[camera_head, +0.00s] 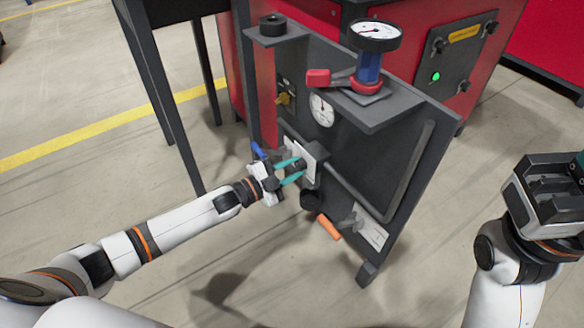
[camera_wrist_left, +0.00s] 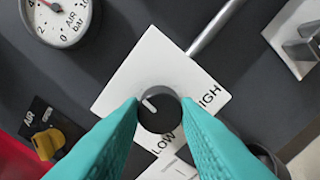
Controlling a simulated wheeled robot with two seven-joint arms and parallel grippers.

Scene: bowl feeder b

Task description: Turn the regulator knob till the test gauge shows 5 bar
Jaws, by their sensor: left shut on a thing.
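The regulator knob (camera_wrist_left: 160,110) is black with a white mark pointing up and left in the left wrist view. It sits on a white plate (camera_wrist_left: 140,72) lettered LOW and HIGH. My left gripper (camera_head: 299,171) has its teal fingers shut on the knob, one on each side. The head view shows a round white gauge (camera_head: 375,32) atop a blue body on the shelf, probably the test gauge; its reading is too small to make out. My right gripper (camera_head: 548,188) is at the right edge, away from the panel; its jaws are not clear.
An AIR bar gauge (camera_wrist_left: 66,14) is on the panel, partly cut off. A yellow valve handle (camera_wrist_left: 47,143) is below it. An orange handle (camera_head: 328,227) sticks out low on the panel. Floor before the panel is clear.

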